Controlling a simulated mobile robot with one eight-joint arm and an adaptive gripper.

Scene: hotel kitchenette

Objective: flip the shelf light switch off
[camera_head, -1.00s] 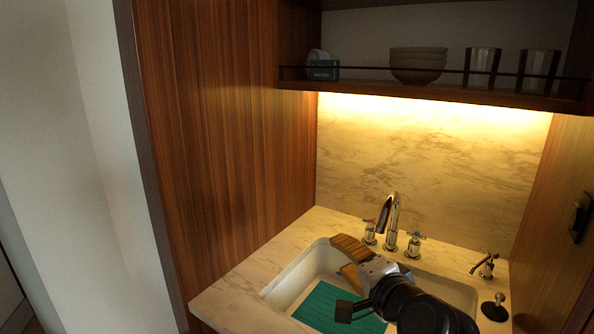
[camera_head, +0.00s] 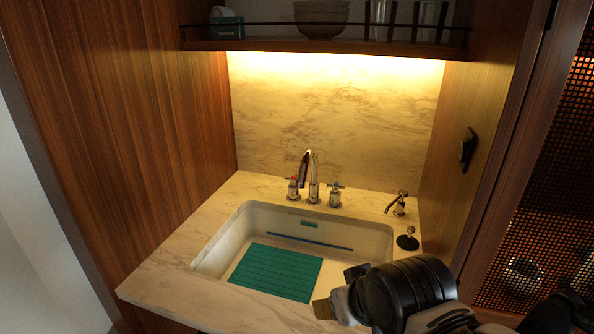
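The light switch (camera_head: 467,149) is a dark plate with a protruding lever on the wooden right side wall, above the counter. The shelf light (camera_head: 330,62) is on and glows yellow under the shelf, over the marble backsplash. My gripper (camera_head: 335,290) is at the bottom right of the view, over the front right edge of the sink, below and left of the switch and apart from it. Two finger parts show with a gap between them, and nothing is seen between them.
The sink (camera_head: 213,250) holds a teal mat (camera_head: 276,272). The faucet (camera_head: 312,178) and its handles stand behind it, with a soap dispenser (camera_head: 398,204) and black stopper (camera_head: 408,241) at right. A perforated cabinet door (camera_head: 545,190) is at far right. The shelf (camera_head: 330,46) overhangs above.

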